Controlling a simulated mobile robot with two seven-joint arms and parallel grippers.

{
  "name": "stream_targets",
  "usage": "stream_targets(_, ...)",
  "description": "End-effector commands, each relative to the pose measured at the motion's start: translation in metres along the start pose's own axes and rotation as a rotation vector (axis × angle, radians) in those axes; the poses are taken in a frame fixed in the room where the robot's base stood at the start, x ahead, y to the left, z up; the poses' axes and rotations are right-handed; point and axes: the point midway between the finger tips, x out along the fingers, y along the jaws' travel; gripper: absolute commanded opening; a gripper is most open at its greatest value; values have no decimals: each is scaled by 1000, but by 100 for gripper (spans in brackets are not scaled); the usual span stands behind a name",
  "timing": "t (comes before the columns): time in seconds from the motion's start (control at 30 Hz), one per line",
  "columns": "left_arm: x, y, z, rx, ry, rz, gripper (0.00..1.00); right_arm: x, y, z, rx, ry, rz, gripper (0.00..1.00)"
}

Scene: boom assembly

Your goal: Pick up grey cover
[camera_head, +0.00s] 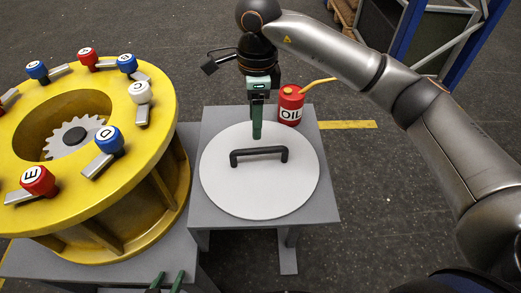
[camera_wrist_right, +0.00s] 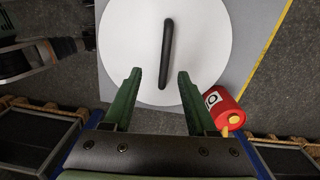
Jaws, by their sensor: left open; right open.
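The grey cover (camera_head: 225,185) is a round flat disc with a black bar handle (camera_head: 259,151) across its middle. It lies on a small grey table and also shows in the right wrist view (camera_wrist_right: 210,55). My right gripper (camera_head: 257,130) points down over the far part of the cover, behind the handle. In the right wrist view its fingers (camera_wrist_right: 159,76) are open, with the near end of the handle (camera_wrist_right: 166,50) between their lines and nothing held. My left gripper (camera_head: 167,282) is open and empty at the bottom edge, with only its fingertips showing.
A red oil can (camera_head: 290,108) with a yellow spout stands on the table's back right corner, near my right gripper. A yellow ring-shaped drum (camera_head: 150,190) with several lettered knobs stands left of the cover. The grey table (camera_head: 215,121) has narrow free margins.

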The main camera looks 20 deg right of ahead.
Motion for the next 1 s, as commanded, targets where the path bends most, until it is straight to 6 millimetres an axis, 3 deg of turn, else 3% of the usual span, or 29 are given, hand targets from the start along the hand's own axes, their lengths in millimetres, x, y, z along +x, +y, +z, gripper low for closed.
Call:
stream_targets(0.17,0,0,1,1,-2,1,50,2,-5,-8,6,37,-22,57)
stream_targets(0.5,-1,0,2,1,-6,1,50,59,-6,-10,6,34,-20,57)
stream_targets(0.73,-2,0,2,1,-4,0,50,76,-6,-10,5,33,-20,57)
stream_targets(1.0,-3,-1,2,1,-6,-3,50,115,-7,-12,6,33,-20,57)
